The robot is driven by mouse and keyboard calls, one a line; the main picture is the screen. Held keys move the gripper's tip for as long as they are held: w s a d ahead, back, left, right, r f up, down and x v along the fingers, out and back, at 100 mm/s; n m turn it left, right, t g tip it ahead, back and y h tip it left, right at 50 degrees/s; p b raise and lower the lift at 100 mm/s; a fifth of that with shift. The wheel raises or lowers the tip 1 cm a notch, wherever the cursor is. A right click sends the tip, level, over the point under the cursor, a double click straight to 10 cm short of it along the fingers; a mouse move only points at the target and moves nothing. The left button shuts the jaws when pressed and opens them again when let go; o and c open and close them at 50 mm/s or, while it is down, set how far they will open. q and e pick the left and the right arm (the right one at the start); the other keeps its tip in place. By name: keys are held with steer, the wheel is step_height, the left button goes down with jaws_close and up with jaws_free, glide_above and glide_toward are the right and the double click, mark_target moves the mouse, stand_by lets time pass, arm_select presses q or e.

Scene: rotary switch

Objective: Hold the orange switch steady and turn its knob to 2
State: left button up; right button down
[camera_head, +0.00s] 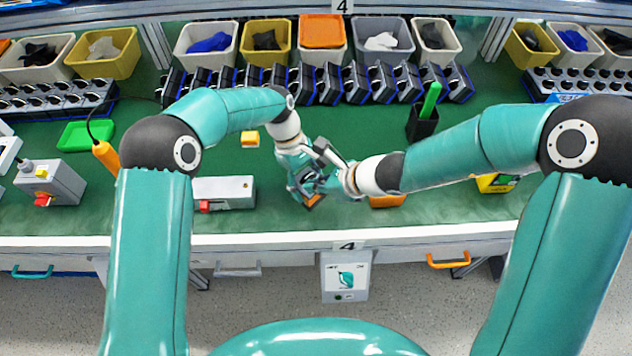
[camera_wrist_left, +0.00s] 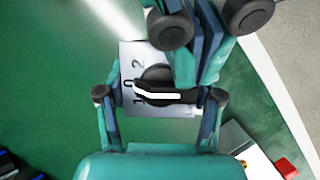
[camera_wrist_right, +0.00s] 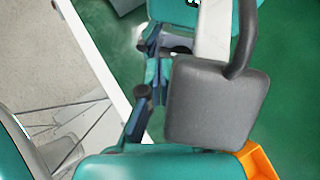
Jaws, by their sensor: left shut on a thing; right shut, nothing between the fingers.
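The orange switch (camera_head: 313,200) sits at the middle front of the green bench, mostly hidden by my grippers. In the left wrist view its pale face (camera_wrist_left: 130,60) carries the marks 2, 0 and 1 and a black knob (camera_wrist_left: 155,75) with a white pointer line. The pointer's left end lies near 0. My left gripper (camera_head: 303,182) is shut on the switch, with a finger on each side. My right gripper (camera_wrist_left: 197,78) is shut and empty, its fingers just over the knob's right part. Whether they touch the knob is unclear. The switch is mostly hidden in the right wrist view.
A grey box with a red button (camera_head: 225,193) stands left of the grippers. An orange item (camera_head: 388,201) lies to the right, partly under my right arm. A black holder (camera_head: 422,124) with a green object stands behind it. Bins and dark devices line the back.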

steer(key=shift+s+a, duration=0.1)
steer(key=shift+a, duration=0.35)
stand_by(0.3)
steer(key=shift+d, duration=0.1)
stand_by(0.3)
steer(key=shift+w+d, duration=0.35)
steer(key=shift+w, duration=0.5)
steer(key=s+d+r, duration=0.3)
steer(key=s+r, duration=0.4)
steer(key=s, duration=0.4)
steer(key=shift+d, duration=0.2)
